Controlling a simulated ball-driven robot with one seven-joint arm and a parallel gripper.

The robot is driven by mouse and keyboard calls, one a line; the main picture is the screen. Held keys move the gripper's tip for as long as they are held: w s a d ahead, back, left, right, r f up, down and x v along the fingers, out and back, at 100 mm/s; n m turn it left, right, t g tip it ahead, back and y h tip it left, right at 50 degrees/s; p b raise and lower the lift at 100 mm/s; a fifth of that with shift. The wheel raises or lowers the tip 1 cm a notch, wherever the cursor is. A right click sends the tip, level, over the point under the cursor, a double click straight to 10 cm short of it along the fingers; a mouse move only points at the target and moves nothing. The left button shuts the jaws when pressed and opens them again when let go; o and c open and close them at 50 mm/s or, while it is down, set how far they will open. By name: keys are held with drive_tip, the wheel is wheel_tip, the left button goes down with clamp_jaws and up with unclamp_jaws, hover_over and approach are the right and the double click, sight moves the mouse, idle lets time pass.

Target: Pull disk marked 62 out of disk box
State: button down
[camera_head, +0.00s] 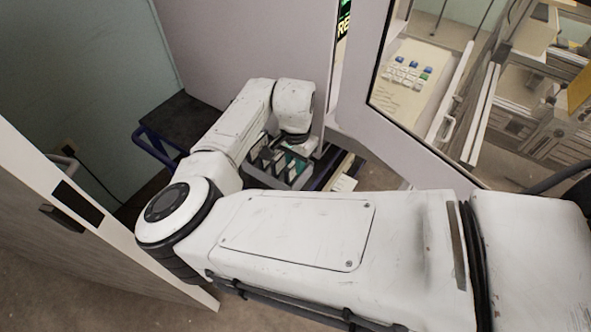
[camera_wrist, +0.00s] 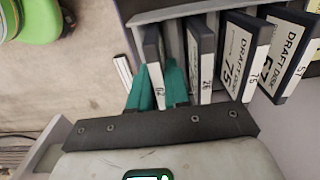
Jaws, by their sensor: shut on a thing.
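The disk marked 62 (camera_wrist: 151,48) is a thin dark disk with a white label edge, at the left end of the row in the wrist view. My gripper (camera_wrist: 158,78) has its teal fingers on both sides of this disk, shut on it. The disk box (camera_wrist: 190,10) shows as a grey rim at the top of the wrist view. In the head view the grey disk box (camera_head: 262,179) lies under my gripper, which hides part of it. Whether the disk's far end is still inside the box is hard to tell.
Right of the held disk stand a disk marked 26 (camera_wrist: 200,50), a disk marked 75 (camera_wrist: 240,55) and more draft disks (camera_wrist: 285,55). A dark cart top with a blue rail (camera_head: 180,122) is left of the box. A machine wall (camera_head: 365,135) stands close on the right.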

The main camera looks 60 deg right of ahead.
drive_tip(key=shift+r, duration=0.1)
drive_tip(key=shift+r+p, duration=3.7)
drive_tip(key=shift+r, duration=0.25)
